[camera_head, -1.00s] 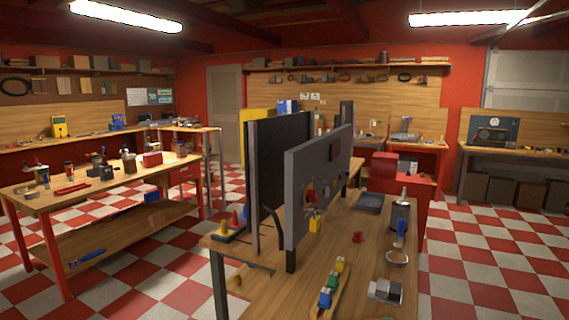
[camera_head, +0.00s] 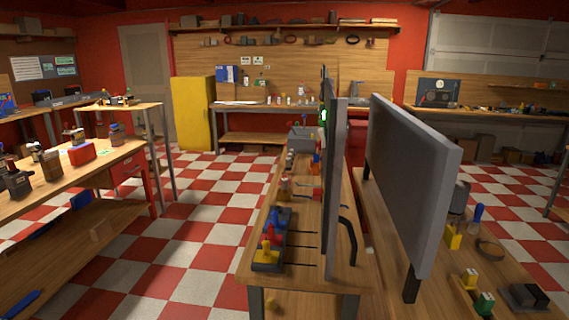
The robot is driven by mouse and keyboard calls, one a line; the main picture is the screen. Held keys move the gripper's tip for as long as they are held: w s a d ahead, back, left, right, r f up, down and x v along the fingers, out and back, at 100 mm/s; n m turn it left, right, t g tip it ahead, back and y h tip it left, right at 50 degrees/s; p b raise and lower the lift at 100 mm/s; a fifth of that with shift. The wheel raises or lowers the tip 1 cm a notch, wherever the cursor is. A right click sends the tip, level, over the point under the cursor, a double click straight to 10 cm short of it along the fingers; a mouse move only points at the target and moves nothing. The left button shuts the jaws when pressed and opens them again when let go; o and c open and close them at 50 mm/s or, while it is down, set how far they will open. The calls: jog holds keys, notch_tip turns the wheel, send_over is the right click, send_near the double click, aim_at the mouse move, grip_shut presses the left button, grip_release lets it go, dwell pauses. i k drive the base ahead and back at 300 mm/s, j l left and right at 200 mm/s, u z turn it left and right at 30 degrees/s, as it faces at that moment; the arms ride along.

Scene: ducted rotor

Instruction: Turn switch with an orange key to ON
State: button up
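No switch with an orange key can be made out. A grey upright panel (camera_head: 410,180) stands on the right bench, and the side turned to me is blank; its other side is hidden. A second panel (camera_head: 333,190) stands nearly edge-on on the middle bench. Small red parts (camera_head: 315,165) and a green spot (camera_head: 323,116) show along its left side, too small and oblique to identify. My gripper is not in view.
The middle bench (camera_head: 300,275) bears a dark base with yellow, red and blue handles (camera_head: 268,250). The right bench (camera_head: 385,255) holds small coloured items. Another workbench (camera_head: 75,195) stands at left, a yellow cabinet (camera_head: 194,113) behind. The checkered floor (camera_head: 205,230) between the left and middle benches is clear.

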aim_at(315, 170)
jog(key=i+j+z, duration=0.1)
jog(key=i, duration=0.4)
jog(key=i+j+z, duration=0.1)
jog(key=i+j, duration=0.2)
jog(key=i, duration=0.15)
jog(key=i+j+z, duration=0.1)
jog(key=i+j, duration=0.15)
jog(key=i, duration=0.2)
jog(key=i+u, duration=0.1)
jog(key=u, duration=0.45)
